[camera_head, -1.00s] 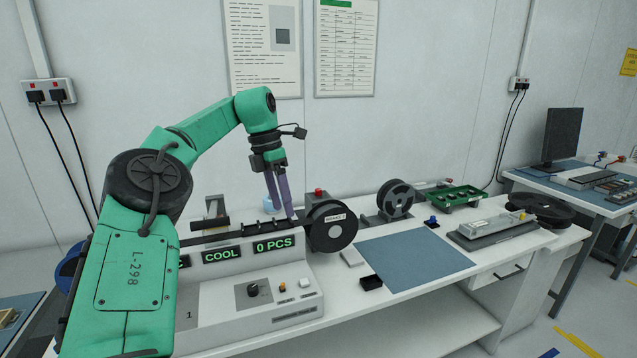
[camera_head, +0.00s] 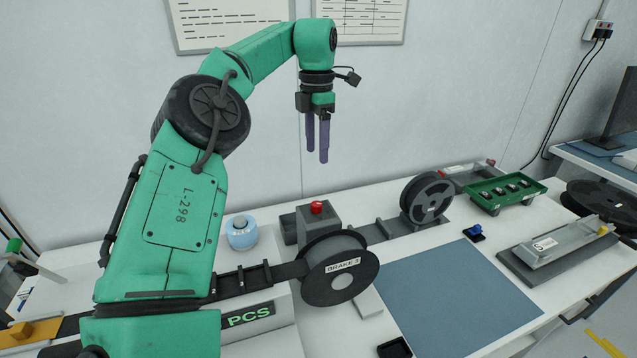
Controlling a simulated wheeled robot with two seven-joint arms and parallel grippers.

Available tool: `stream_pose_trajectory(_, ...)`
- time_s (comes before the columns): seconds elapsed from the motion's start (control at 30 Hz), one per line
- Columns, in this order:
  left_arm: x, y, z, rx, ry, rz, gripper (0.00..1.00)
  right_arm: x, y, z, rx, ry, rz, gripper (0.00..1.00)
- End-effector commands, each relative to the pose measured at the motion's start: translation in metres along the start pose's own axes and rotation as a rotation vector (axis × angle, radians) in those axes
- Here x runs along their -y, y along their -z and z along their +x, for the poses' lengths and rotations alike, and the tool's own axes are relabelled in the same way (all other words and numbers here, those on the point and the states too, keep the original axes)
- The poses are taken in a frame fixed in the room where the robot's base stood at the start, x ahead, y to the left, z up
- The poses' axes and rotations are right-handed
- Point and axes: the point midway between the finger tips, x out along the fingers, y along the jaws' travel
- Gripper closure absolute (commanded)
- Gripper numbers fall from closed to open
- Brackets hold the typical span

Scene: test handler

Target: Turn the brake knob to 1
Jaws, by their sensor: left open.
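A dark reel (camera_head: 340,268) with a pale hub stands at the front of the bench machine. Its white label (camera_head: 343,265) appears to read "BRAKE 3", though the digit is small. Behind the reel, a red knob (camera_head: 317,208) sits on top of a grey block (camera_head: 320,222). I cannot tell from the picture which part is the brake knob. My left gripper (camera_head: 317,157) points down with its two purple fingers apart and empty. It hangs in the air above the red knob's place in the picture, touching nothing. My right gripper is not in view.
A blue tape roll (camera_head: 242,232) is left of the block. A second dark reel (camera_head: 427,198) and a green tray (camera_head: 505,190) stand at the back right. A blue-grey mat (camera_head: 455,300) is bare. My left arm hides part of the machine.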

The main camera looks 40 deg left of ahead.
Motion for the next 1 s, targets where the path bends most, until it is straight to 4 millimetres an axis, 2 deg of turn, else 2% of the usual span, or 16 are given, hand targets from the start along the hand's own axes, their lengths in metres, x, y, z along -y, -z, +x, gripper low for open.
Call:
stream_pose_trajectory(0.17,0.001,0.000,0.026,0.000,0.005,0.002,0.36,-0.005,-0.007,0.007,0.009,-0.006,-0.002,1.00)
stream_pose_trajectory(0.37,0.001,0.001,0.076,-0.002,0.006,0.001,0.36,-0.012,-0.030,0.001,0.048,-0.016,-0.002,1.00)
stream_pose_trajectory(0.47,0.001,0.001,0.101,-0.003,0.005,0.001,0.36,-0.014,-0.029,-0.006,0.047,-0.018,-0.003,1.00)
stream_pose_trajectory(0.6,0.001,0.000,0.129,-0.001,0.003,0.000,0.36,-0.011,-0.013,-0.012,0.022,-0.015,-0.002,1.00)
stream_pose_trajectory(0.73,0.001,0.000,0.142,0.001,0.001,0.000,0.36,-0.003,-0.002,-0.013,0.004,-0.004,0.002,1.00)
stream_pose_trajectory(0.97,0.000,0.000,0.144,0.002,0.000,0.000,0.36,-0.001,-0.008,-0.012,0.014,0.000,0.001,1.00)
stream_pose_trajectory(1.0,0.000,0.000,0.144,0.002,0.000,0.000,0.47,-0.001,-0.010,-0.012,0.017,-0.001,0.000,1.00)
